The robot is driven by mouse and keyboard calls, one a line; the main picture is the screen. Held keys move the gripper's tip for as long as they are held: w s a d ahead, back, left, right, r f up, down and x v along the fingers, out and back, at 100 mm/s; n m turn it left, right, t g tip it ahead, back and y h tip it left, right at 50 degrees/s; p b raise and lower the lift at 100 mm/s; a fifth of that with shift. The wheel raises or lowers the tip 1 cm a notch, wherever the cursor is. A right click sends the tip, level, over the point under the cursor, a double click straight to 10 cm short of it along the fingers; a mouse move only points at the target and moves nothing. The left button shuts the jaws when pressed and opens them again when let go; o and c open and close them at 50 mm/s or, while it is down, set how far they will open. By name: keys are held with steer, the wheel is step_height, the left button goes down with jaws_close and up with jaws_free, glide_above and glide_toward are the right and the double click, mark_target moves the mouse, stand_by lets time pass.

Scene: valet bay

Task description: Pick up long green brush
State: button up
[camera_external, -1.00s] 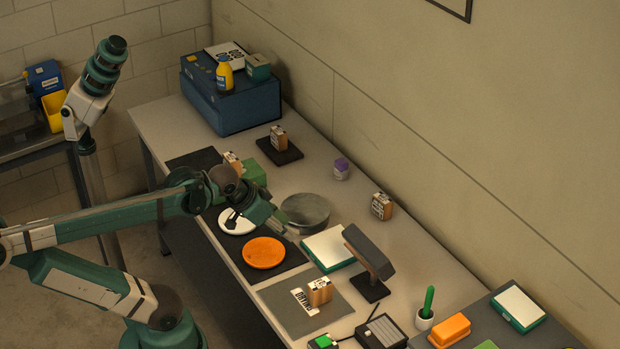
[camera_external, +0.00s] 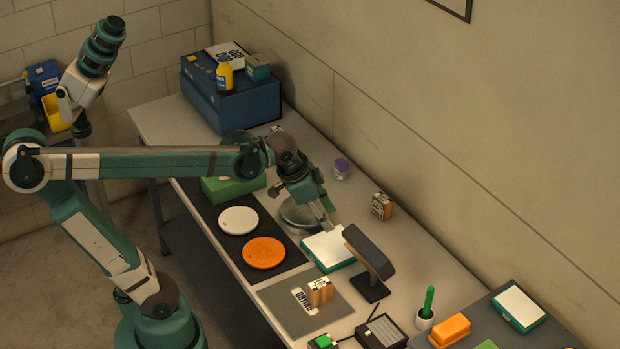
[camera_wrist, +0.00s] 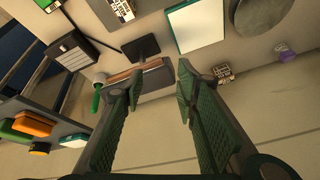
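The long green brush (camera_external: 429,299) stands upright in a small white cup (camera_external: 425,319) near the right end of the bench. In the wrist view the brush (camera_wrist: 96,100) shows left of my fingers, with its cup (camera_wrist: 100,78) beside it. My gripper (camera_external: 331,222) is above the middle of the bench, near a white-topped teal box, well away from the brush. In the wrist view its two green fingers (camera_wrist: 160,75) stand apart with nothing held between them.
A dark stand with a slanted head (camera_external: 368,254) rises between my gripper and the brush. An orange block (camera_external: 450,330) and a white-topped box (camera_external: 518,308) lie right of the cup. White (camera_external: 238,220) and orange (camera_external: 264,252) discs lie on a dark mat.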

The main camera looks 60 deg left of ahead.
steer(key=w+d+r+m+g+p, duration=0.2)
steer(key=w+d+m+p, duration=0.25)
steer(key=w+d, duration=0.4)
steer(key=m+g+p, duration=0.3)
steer(key=m+p, duration=0.4)
steer(key=p, duration=0.3)
glide_above(432, 287)
steer(key=shift+y, duration=0.4)
step_height(432, 287, down, 8)
steer(key=shift+w+f, duration=0.1)
step_height(432, 287, down, 5)
steer(key=shift+r+b, duration=0.2)
steer(key=shift+b, duration=0.1)
steer(key=shift+f, duration=0.4)
steer(key=shift+f, duration=1.25)
steer(key=shift+s+f+p, duration=0.2)
steer(key=shift+f+p, duration=0.15)
steer(key=shift+f, duration=2.3)
